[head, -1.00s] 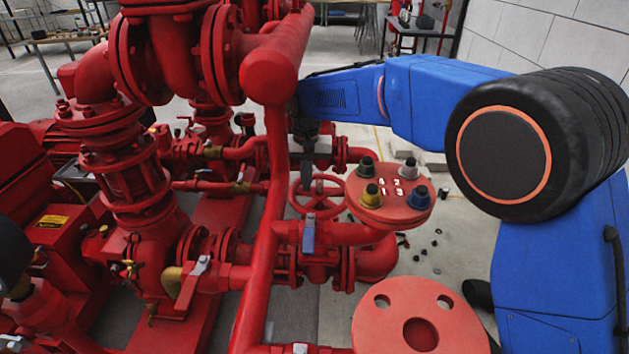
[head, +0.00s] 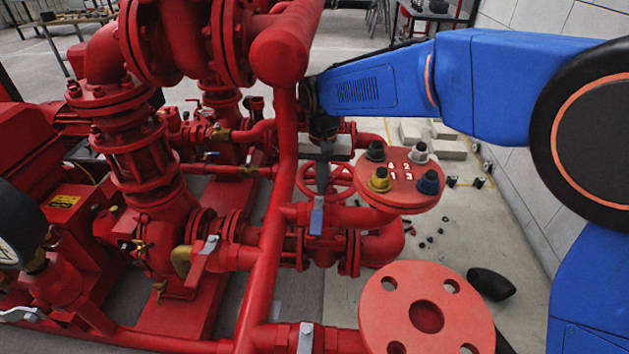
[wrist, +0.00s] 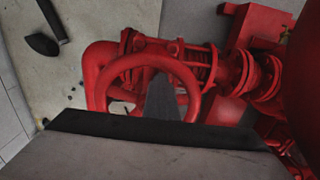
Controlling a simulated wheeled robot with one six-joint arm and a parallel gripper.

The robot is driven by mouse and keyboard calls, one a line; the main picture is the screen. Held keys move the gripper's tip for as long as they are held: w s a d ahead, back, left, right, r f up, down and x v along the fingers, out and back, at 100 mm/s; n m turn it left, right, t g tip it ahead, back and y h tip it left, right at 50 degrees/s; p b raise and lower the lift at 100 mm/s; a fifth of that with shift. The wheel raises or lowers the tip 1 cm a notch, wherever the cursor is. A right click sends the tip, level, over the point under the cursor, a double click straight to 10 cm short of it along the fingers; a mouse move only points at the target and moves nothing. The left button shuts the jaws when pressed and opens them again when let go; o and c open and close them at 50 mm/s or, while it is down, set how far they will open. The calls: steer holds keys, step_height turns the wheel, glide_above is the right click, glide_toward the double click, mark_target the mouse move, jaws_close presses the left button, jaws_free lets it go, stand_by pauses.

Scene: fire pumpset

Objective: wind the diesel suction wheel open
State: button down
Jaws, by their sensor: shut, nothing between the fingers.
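The red handwheel (head: 347,181) sits behind the vertical red pipe, near the middle of the head view. Part of it is hidden by my gripper and by piping. My gripper (head: 323,176) points down over the wheel, its grey fingers shut and empty. In the wrist view the wheel's round rim (wrist: 146,61) shows from above. The fingers (wrist: 163,98) appear over the wheel's middle, inside the outline of the rim. I cannot tell whether they touch the wheel or how deep they reach.
A red flange plate with several coloured knobs (head: 400,186) stands close right of the wheel. A larger open flange (head: 428,312) is nearer. A thick red pipe (head: 275,215) runs upright left of my gripper. Small dark pieces and a black object (head: 491,284) lie on the floor.

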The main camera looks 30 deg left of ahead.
steer(key=shift+w+d, duration=0.3)
steer(key=shift+d, duration=0.3)
steer(key=shift+w+d, duration=0.3)
steer(key=shift+d, duration=0.25)
steer(key=shift+w+d, duration=0.55)
steer(key=shift+w, duration=0.25)
steer(key=shift+s+a+r, duration=0.1)
steer(key=shift+s+a, duration=0.15)
steer(key=shift+s, duration=0.15)
step_height(320, 180, up, 8)
